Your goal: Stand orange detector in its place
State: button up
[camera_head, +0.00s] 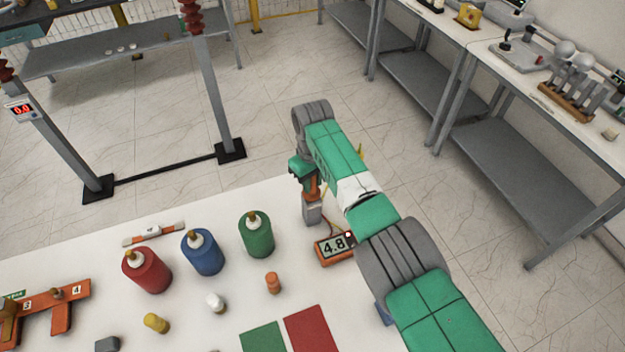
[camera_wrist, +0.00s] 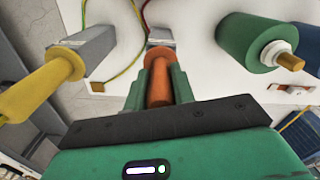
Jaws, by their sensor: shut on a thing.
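The orange detector (camera_wrist: 159,88) is upright between the fingers of my gripper (camera_wrist: 160,75), which is shut on its orange handle. In the head view the detector (camera_head: 313,188) shows below my gripper (camera_head: 311,178), at the table's far right edge. A grey block (camera_head: 312,210) is right under the handle; it also shows in the wrist view (camera_wrist: 161,37). I cannot tell whether the block is part of the detector or its holder. A similar yellow detector (camera_wrist: 40,87) with a grey block (camera_wrist: 88,42) is at the left in the wrist view.
An orange meter (camera_head: 334,248) reading 4.8 lies close by, with wires near it. Green (camera_head: 256,236), blue (camera_head: 202,253) and red (camera_head: 147,271) bushings stand to the left. A small orange cylinder (camera_head: 272,283) stands nearer. My arm hides the table's right side.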

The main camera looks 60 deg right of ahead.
jog(key=shift+f+b, duration=0.55)
dwell(0.5)
jog(key=o, duration=1.1)
jog(key=shift+c, duration=0.2)
notch_tip(320, 180, up, 8)
jog(key=shift+f+p, duration=0.1)
jog(key=shift+p, duration=0.45)
